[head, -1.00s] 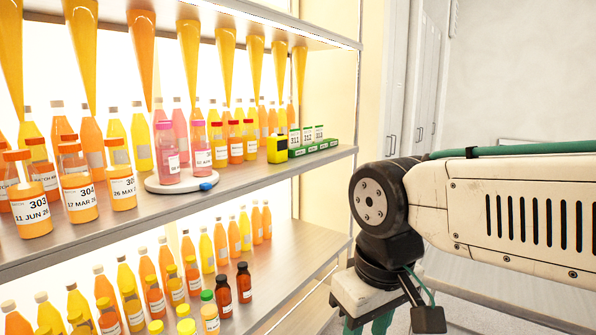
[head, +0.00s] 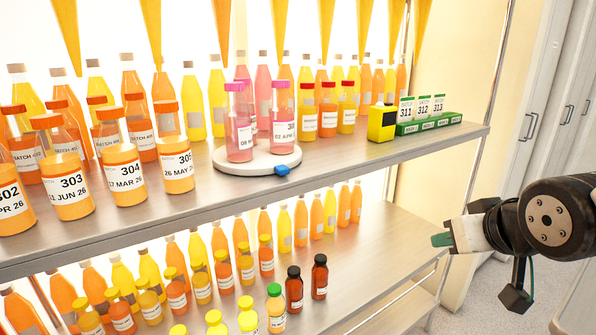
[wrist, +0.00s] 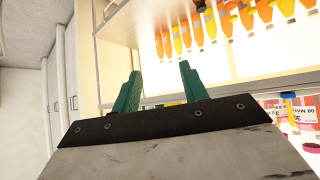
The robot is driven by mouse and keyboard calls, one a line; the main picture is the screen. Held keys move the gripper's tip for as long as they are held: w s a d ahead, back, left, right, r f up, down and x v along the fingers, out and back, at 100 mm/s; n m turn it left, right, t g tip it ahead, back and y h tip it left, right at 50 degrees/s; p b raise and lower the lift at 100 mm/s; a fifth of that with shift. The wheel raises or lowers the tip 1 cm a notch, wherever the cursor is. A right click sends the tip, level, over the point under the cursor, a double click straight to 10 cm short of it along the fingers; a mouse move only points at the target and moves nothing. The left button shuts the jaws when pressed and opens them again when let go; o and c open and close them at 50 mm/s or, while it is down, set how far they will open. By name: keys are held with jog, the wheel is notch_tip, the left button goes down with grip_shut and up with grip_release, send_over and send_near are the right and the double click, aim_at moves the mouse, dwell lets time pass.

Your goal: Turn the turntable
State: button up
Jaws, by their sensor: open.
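The turntable (head: 222,160) is a round white disc on the upper shelf with a blue tab (head: 281,169) at its front right edge. Two bottles with pink caps stand on it, a left one (head: 239,128) and a right one (head: 285,128), both with pink contents and white labels. My gripper (head: 441,240) is at the right, in front of the shelf end, lower than the upper shelf and well apart from the turntable. In the wrist view its two green fingers (wrist: 162,92) are spread with nothing between them.
Orange jars stand left of the turntable, including jar 304 (head: 125,176). Small red-capped bottles (head: 328,112), a yellow device (head: 382,122) and a green rack (head: 430,124) stand to its right. The upper shelf's front edge (head: 200,211) runs below the turntable. The lower shelf holds many bottles.

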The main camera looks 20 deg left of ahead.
jog(key=w+a+r+n+t+y, duration=0.2)
jog(key=w+a+n+y, duration=0.15)
jog(key=a, duration=0.85)
jog(key=n+y, duration=0.2)
jog(key=y, duration=0.5)
send_near(285, 170)
jog(key=shift+t, duration=0.3)
jog(key=x, duration=0.8)
jog(key=shift+w+a+f, duration=0.15)
jog(key=shift+a+f, duration=0.05)
jog(key=shift+a, duration=0.15)
